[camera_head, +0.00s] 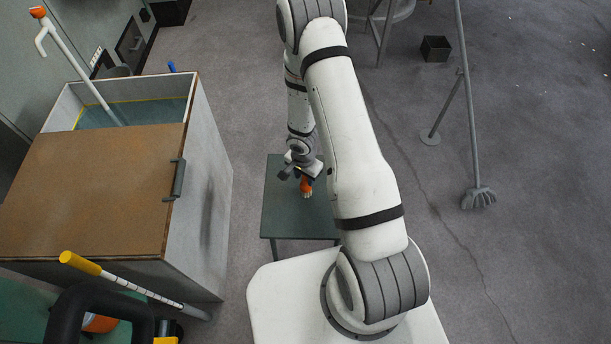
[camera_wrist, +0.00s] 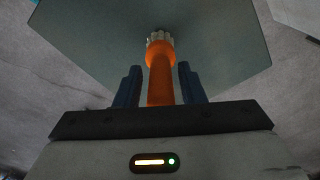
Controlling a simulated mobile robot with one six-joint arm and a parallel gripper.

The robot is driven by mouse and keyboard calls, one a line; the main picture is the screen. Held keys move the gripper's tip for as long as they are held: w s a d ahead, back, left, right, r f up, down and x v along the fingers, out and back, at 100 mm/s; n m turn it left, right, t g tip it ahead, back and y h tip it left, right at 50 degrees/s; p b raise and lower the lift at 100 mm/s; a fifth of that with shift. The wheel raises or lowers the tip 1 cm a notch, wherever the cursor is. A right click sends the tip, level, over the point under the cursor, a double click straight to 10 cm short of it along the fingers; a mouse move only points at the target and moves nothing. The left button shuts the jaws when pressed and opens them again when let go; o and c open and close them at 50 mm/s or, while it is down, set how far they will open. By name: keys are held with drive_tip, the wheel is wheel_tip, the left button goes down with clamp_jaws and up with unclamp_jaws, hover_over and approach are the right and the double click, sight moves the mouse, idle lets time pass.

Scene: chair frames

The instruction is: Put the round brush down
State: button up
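The round brush has an orange handle and a pale bristle end. In the wrist view the brush (camera_wrist: 160,75) points away from the palm, bristles toward the dark green table top (camera_wrist: 90,40). My gripper (camera_wrist: 160,72) has a dark finger on each side of the handle, with a narrow gap showing on both sides, so it looks open around it. In the head view my gripper (camera_head: 302,172) is over the small green table (camera_head: 280,210), and the brush (camera_head: 306,186) shows below it. I cannot tell whether the bristles touch the table.
A large box with a brown lid (camera_head: 90,190) stands left of the table, a white-handled tool leaning in it. A yellow-handled pole (camera_head: 130,285) lies at lower left. A grey stand (camera_head: 470,130) and a small black box (camera_head: 435,48) are at right. Floor between is clear.

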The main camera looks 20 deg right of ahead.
drive_tip(key=shift+o, duration=0.8)
wheel_tip(320, 180, up, 38)
drive_tip(key=s+d+n+t+h+p, duration=0.15)
drive_tip(key=n+p, duration=0.25)
drive_tip(key=p, duration=0.4)
drive_tip(key=s+r+n+t+y, duration=0.1)
drive_tip(key=s+r+n, duration=0.5)
drive_tip(key=s+r, duration=0.9)
drive_tip(key=shift+s+a+t+y, duration=0.35)
drive_tip(key=shift+s+t, duration=0.1)
drive_tip(key=shift+s, duration=0.4)
